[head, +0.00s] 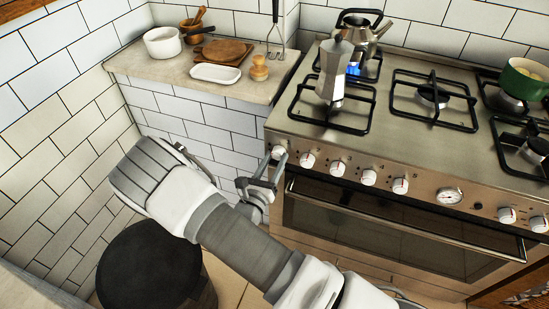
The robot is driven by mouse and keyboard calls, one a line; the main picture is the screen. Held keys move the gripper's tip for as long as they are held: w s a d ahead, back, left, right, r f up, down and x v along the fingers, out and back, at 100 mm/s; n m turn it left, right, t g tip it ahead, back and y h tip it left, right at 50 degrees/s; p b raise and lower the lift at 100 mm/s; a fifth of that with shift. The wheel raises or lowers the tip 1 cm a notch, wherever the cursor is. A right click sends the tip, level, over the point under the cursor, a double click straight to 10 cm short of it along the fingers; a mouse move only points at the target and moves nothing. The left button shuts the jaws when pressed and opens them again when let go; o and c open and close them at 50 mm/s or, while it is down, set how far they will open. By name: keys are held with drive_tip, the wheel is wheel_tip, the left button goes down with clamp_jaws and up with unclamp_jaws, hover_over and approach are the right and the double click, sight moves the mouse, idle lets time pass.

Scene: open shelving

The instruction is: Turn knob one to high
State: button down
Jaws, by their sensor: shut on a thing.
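The stove's front panel carries a row of white knobs with red marks. The leftmost knob (278,153) is at the panel's left end, partly covered by my gripper (276,161). A blue flame (356,70) burns at the back left burner. No label says which knob is number one.
A moka pot (334,75) stands on the front left burner and a kettle (361,27) behind it. A green pot (523,80) is at the right. The counter (150,68) on the left holds a pan, boards and utensils. A dark round bin (150,265) stands below my arm.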

idle(0.4)
drive_tip(key=shift+c, duration=1.8)
unclamp_jaws()
drive_tip(key=p+v, duration=0.1)
drive_tip(key=v, duration=1.6)
drive_tip(key=shift+s, duration=0.15)
drive_tip(key=shift+a, duration=0.1)
